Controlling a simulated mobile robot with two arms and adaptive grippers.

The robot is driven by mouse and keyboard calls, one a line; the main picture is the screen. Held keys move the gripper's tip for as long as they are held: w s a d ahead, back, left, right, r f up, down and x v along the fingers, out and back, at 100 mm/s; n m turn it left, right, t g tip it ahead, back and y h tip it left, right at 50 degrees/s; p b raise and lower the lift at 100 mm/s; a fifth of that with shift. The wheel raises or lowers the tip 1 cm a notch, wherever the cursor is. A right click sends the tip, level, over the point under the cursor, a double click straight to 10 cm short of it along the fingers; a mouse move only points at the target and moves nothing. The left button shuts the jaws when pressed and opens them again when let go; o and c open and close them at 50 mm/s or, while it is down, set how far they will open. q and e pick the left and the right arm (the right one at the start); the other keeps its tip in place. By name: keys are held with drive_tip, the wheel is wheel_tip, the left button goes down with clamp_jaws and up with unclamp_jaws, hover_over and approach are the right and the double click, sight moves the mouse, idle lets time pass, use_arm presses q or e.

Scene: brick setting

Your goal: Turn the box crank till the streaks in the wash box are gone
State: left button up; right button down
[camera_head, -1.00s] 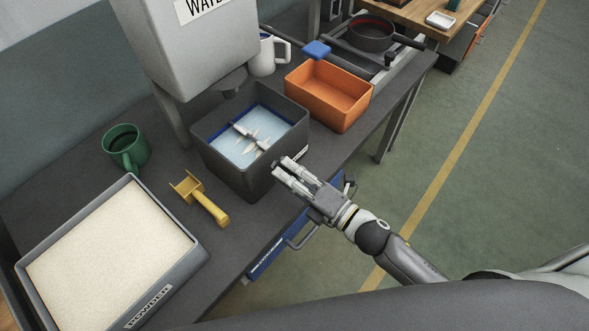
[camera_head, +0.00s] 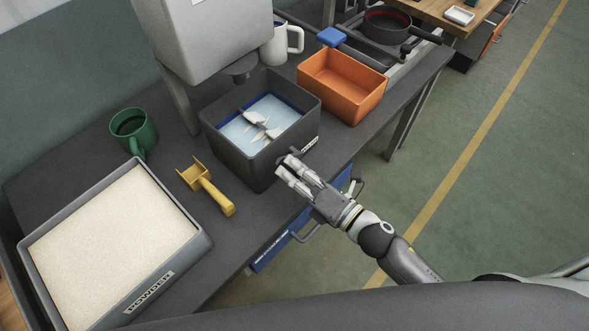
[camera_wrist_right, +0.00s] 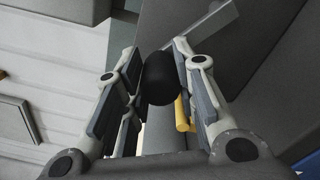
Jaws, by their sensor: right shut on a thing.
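The wash box (camera_head: 237,154) is a dark grey open box on the bench, with light blue water inside. Pale streaks (camera_head: 266,134) show in the water near a light grey paddle (camera_head: 254,117). My right gripper (camera_head: 282,167) is at the box's front right side. In the right wrist view its fingers are closed around a black rounded knob (camera_wrist_right: 165,79), which I take for the crank's handle. In the head view the fingers mostly hide the crank. My left gripper is in neither view.
A grey water dispenser (camera_head: 205,35) stands over the box's back. An orange bin (camera_head: 341,88) is to the right, a yellow scoop (camera_head: 207,187) and green mug (camera_head: 134,132) to the left. A powder tray (camera_head: 191,250) is at front left. A white jug (camera_head: 283,44) stands behind.

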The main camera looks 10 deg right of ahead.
drive_tip(key=c, duration=1.1)
unclamp_jaws()
drive_tip(key=shift+s, duration=0.1)
drive_tip(key=v, duration=1.2)
drive_tip(key=shift+f, duration=0.1)
